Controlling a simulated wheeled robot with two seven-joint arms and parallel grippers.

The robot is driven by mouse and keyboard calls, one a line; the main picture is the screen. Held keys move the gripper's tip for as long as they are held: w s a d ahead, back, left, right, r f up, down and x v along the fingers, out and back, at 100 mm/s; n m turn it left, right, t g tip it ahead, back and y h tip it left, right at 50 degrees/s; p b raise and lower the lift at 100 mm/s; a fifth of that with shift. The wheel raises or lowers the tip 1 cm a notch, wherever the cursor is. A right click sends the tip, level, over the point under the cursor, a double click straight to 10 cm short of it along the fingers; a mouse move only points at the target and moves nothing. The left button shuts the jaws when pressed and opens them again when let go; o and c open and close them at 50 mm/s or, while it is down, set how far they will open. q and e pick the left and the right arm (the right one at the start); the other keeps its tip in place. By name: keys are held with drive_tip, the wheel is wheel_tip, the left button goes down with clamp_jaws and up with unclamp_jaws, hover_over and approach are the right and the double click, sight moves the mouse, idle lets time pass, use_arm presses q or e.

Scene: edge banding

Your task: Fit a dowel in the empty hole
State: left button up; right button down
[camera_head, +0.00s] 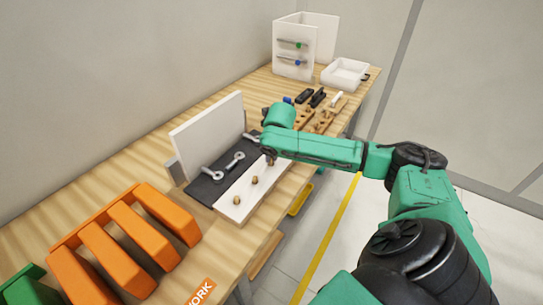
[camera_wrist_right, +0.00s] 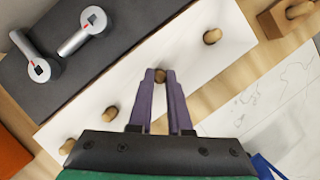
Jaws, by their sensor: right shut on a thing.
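The white board (camera_head: 245,193) lies on the bench, with a row of wooden dowels standing up from it. Two of them, a near dowel (camera_head: 236,201) and a second dowel (camera_head: 255,180), show clear of my gripper. My right gripper (camera_wrist_right: 160,76) is over the board and shut on another dowel (camera_wrist_right: 161,73) in the row's line. The fingertips cover its sides, and I cannot tell whether its lower end is in a hole. Beyond it stands a far dowel (camera_wrist_right: 212,36). No empty hole shows. My left gripper is not in view.
A dark mat (camera_head: 205,191) with metal tools (camera_head: 213,173) lies beside the board, before an upright white panel (camera_head: 205,130). Orange bins (camera_head: 120,240) stand at the near left. Wooden blocks (camera_head: 322,124) and a white tray (camera_head: 345,72) are farther along the bench.

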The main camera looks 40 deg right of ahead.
drive_tip(key=shift+f, duration=0.35)
idle(0.3)
drive_tip(key=c, duration=0.8)
unclamp_jaws()
drive_tip(key=shift+o, duration=0.2)
drive_tip(key=shift+r, duration=0.15)
wheel_tip(320, 180, up, 5)
drive_tip(key=p, duration=0.6)
drive_tip(key=shift+f, duration=0.2)
